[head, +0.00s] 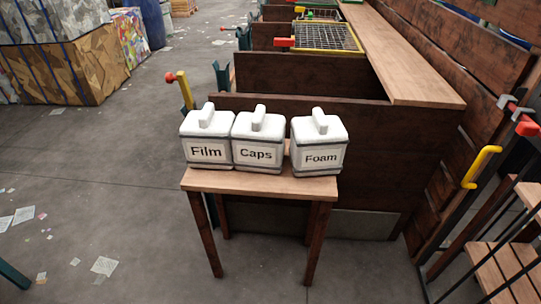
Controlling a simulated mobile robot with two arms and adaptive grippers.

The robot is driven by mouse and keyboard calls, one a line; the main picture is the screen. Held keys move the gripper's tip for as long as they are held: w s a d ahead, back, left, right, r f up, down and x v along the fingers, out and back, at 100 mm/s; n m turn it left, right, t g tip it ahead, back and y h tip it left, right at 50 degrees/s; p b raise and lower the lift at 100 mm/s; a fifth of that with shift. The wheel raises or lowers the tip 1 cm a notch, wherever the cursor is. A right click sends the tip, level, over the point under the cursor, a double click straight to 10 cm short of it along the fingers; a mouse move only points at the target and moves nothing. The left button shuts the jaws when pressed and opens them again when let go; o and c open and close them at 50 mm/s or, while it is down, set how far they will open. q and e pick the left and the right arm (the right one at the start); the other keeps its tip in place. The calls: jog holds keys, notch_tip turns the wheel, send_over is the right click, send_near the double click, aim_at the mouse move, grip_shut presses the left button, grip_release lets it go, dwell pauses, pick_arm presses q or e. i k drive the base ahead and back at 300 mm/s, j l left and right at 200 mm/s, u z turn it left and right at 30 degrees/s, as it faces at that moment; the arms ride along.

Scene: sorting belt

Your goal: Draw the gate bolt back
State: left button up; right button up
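A gate-like structure with a dark metal frame and dark wooden boards stands at the right. On its upper part is a grey metal fitting (515,108) with a red end piece (527,128), which looks like the bolt. Whether it is engaged cannot be told at this size. A bent yellow handle (481,167) sits lower and to the left of it. Neither of my grippers is in view.
A small wooden table (260,185) in front holds three white lidded boxes labelled Film (206,151), Caps (257,155) and Foam (321,157). Wooden slatted steps (490,265) stand at lower right. The floor (110,170) at left is mostly open, with scattered paper.

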aim_at(527, 127)
jog(key=z, duration=1.6)
